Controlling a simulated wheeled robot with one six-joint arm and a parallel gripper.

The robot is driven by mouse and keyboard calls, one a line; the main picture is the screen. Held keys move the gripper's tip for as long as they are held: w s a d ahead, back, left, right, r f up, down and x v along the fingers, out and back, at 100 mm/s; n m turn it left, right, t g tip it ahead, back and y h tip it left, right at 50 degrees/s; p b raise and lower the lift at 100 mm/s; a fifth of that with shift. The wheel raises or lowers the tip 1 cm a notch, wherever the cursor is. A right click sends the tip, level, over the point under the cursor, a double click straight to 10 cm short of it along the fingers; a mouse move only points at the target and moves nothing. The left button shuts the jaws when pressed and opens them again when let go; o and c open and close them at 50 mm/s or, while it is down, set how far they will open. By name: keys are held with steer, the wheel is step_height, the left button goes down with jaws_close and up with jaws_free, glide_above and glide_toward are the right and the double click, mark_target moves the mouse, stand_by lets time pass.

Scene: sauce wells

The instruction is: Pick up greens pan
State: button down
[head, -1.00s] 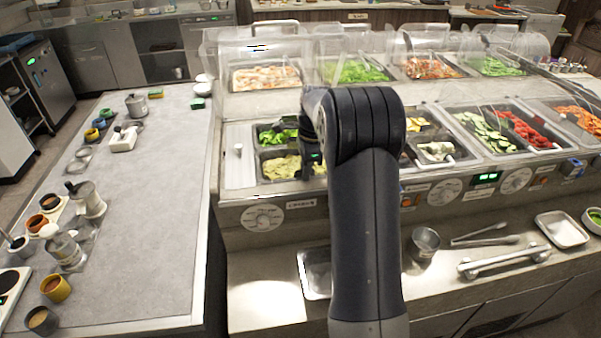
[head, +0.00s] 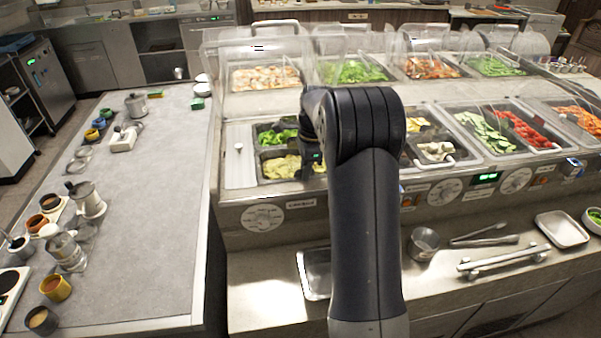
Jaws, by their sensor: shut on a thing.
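Two small dark pans sit in the left well of the counter. The rear one holds bright green leaves (head: 284,136); the front one holds pale yellow-green pieces (head: 281,168). I take one of these as the greens pan, but cannot tell which by name. My gripper (head: 307,172) points down at the right side of these pans. It is shut on a pan edge there, seemingly the front pan's. The fingertips and the grip itself are mostly hidden by my wrist and dark arm.
More pans, with cucumber slices (head: 484,133) and red pieces (head: 523,129), lie to the right. Clear sneeze guards (head: 335,42) cover the back row. A metal cup (head: 424,243), tongs (head: 485,240) and a tray (head: 562,229) rest on the front ledge. The left table (head: 150,220) has a clear middle.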

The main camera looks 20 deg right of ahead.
steer(key=shift+w+r, duration=0.15)
steer(key=shift+r, duration=0.1)
step_height(320, 180, up, 10)
steer(key=b, duration=0.1)
steer(key=shift+f, duration=0.15)
stand_by(0.3)
